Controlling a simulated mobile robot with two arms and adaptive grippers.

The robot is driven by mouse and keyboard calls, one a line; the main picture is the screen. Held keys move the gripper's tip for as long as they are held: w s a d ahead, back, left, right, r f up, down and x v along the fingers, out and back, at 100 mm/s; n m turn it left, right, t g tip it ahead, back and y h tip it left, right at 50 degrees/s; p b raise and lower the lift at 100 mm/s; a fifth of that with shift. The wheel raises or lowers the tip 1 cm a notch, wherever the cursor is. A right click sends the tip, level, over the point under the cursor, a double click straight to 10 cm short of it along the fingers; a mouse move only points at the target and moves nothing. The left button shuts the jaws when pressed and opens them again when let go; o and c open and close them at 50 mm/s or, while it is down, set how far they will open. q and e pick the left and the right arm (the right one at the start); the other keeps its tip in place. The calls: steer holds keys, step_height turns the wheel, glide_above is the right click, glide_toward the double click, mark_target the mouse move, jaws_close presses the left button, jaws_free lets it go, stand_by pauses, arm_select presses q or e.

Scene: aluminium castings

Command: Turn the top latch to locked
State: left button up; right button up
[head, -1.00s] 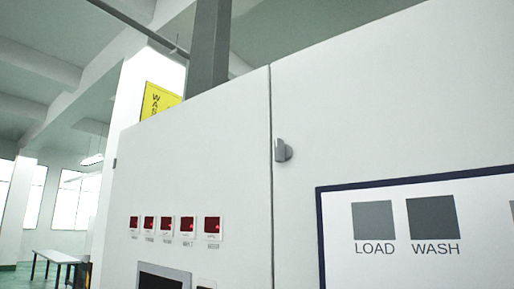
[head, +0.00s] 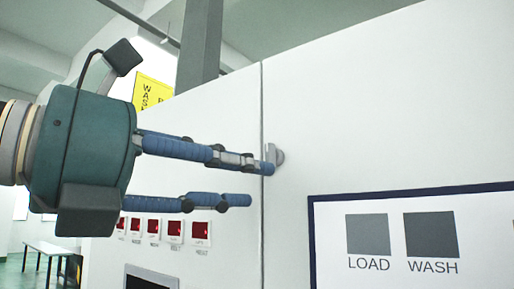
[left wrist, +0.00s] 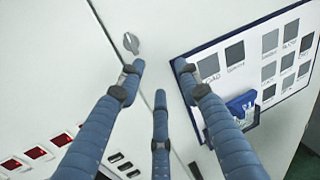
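The top latch (head: 278,157) is a small grey round knob with a raised grip bar. It sits on the white cabinet front, just right of the vertical door seam. In the head view a fingertip partly covers it; before that, its bar looked roughly upright. In the left wrist view the latch (left wrist: 131,44) shows just beyond the left fingertip. My left gripper (head: 257,184) has blue fingers spread apart with nothing between them, also seen in the left wrist view (left wrist: 158,77). Whether a fingertip touches the latch I cannot tell. My right gripper is not in view.
A dark-framed panel (head: 330,197) with grey squares marked LOAD and WASH is right of the latch. Several red displays (head: 174,230) are lower left. In the left wrist view a blue object (left wrist: 241,103) hangs at the panel. A yellow sign (head: 152,92) stands behind.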

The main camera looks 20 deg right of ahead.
mark_target(272, 156)
arm_select(q)
steer(key=a+r+n+t+y, duration=0.1)
steer(key=a+r+t+y, duration=0.1)
steer(key=a+r+t, duration=0.15)
steer(key=p+x, duration=0.1)
steer(key=x, duration=0.2)
steer(key=p+x, duration=0.2)
steer(key=x, duration=0.1)
steer(key=r+p+x, duration=0.1)
steer(key=p+x, duration=0.1)
steer(key=x, duration=0.1)
steer(key=shift+s+d, duration=0.1)
steer(key=shift+d, duration=0.25)
steer(key=shift+w+d+f+p, duration=0.15)
steer(key=shift+w+d+p, duration=0.2)
steer(key=shift+d+p, duration=0.05)
jaws_close()
